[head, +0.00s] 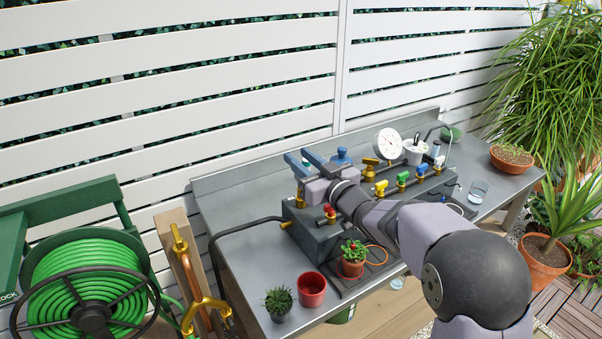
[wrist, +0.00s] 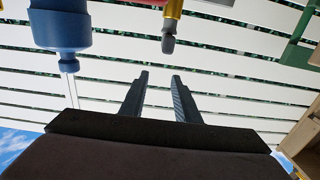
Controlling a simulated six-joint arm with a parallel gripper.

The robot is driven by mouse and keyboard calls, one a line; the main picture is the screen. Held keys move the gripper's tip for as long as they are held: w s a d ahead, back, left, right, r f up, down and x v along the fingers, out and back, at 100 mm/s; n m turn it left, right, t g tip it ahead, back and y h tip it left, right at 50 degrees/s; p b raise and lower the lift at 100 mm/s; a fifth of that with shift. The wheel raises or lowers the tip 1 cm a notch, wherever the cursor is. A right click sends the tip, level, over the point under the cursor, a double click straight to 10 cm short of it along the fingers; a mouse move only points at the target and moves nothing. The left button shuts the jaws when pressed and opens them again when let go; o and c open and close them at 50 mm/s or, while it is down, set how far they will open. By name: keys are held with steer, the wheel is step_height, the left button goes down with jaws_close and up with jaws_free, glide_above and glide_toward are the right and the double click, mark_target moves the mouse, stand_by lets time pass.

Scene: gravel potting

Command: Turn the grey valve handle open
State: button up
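My gripper (head: 298,155) is over the left part of the dark grey valve block (head: 303,226) on the bench in the head view. In the wrist view, its two fingers (wrist: 160,76) stand apart with nothing between them. A brass stem with a dark grey end (wrist: 168,42) shows just beyond the fingertips, apart from them. I cannot tell whether this is the grey valve handle or how it is turned. In the head view, my gripper and arm hide part of the block, and no grey handle can be made out there.
A red handle (head: 330,212) is close below my gripper. A blue-topped part (head: 341,157) is right behind it, and a blue body (wrist: 60,27) shows at left in the wrist view. Yellow, blue and green handles (head: 402,179) and a gauge (head: 389,143) stand right. Potted plants (head: 353,258) stand in front.

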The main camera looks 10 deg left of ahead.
steer(key=shift+r, duration=2.15)
steer(key=d+f+m+h+p, duration=0.4)
steer(key=d+h, duration=0.3)
steer(key=d, duration=0.5)
steer(key=s+d+f+m+g+h+p, duration=0.3)
steer(key=s+d+f+h, duration=0.35)
steer(key=d, duration=0.65)
steer(key=s+d+f+g+p, duration=0.1)
steer(key=s+d+f+g, duration=0.1)
steer(key=s, duration=0.8)
steer(key=s+d+f+m+g+p, duration=0.1)
steer(key=s+g, duration=0.3)
steer(key=s, duration=0.5)
steer(key=s+d+f+m+g+p, duration=0.1)
steer(key=s+d+f+g+p, duration=0.1)
steer(key=s, duration=0.8)
steer(key=shift+s+d+f+g, duration=0.3)
steer(key=shift+d+f+g, duration=0.55)
steer(key=shift+d, duration=0.25)
